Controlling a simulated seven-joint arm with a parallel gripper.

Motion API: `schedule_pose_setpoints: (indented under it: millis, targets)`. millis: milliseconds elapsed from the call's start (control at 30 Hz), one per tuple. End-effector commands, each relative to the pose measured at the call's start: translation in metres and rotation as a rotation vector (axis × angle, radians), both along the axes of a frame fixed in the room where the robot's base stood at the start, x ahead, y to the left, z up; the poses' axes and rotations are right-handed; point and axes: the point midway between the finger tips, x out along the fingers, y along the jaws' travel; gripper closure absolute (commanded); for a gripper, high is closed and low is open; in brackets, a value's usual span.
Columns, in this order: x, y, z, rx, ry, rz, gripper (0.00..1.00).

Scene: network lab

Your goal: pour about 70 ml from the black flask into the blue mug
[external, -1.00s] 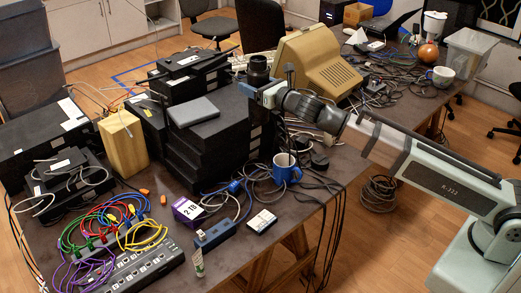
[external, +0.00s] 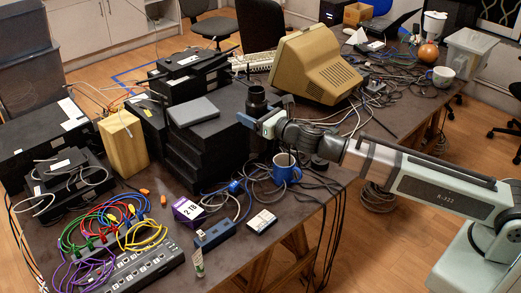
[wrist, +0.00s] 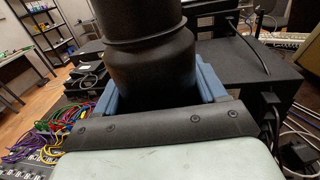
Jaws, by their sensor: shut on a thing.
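The black flask (external: 257,98) is held upright in the air beside the stack of black boxes, above and left of the blue mug. My gripper (external: 249,120) is shut on the flask, its blue jaws on either side. In the wrist view the flask (wrist: 150,62) fills the upper middle between the blue fingers of my gripper (wrist: 152,92). The blue mug (external: 283,175) stands upright on the table, below and slightly right of the gripper. The mug's contents cannot be made out, and the mug is not seen in the wrist view.
A stack of black boxes (external: 205,140) stands just left of the flask. Cables (external: 318,190) lie around the mug. A purple box (external: 188,211), a blue power strip (external: 214,235) and a small white box (external: 262,221) lie in front. A beige monitor (external: 318,67) stands behind.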

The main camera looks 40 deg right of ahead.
Motion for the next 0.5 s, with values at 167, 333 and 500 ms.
schedule_pose_setpoints:
  millis: [167, 333, 500]
  targets:
    - [0.000, 0.000, -0.032, -0.003, 0.002, 0.001, 0.85]
    - [0.000, 0.000, -0.061, -0.003, 0.001, 0.001, 0.85]
    - [0.000, 0.000, -0.090, -0.004, 0.002, 0.000, 0.85]
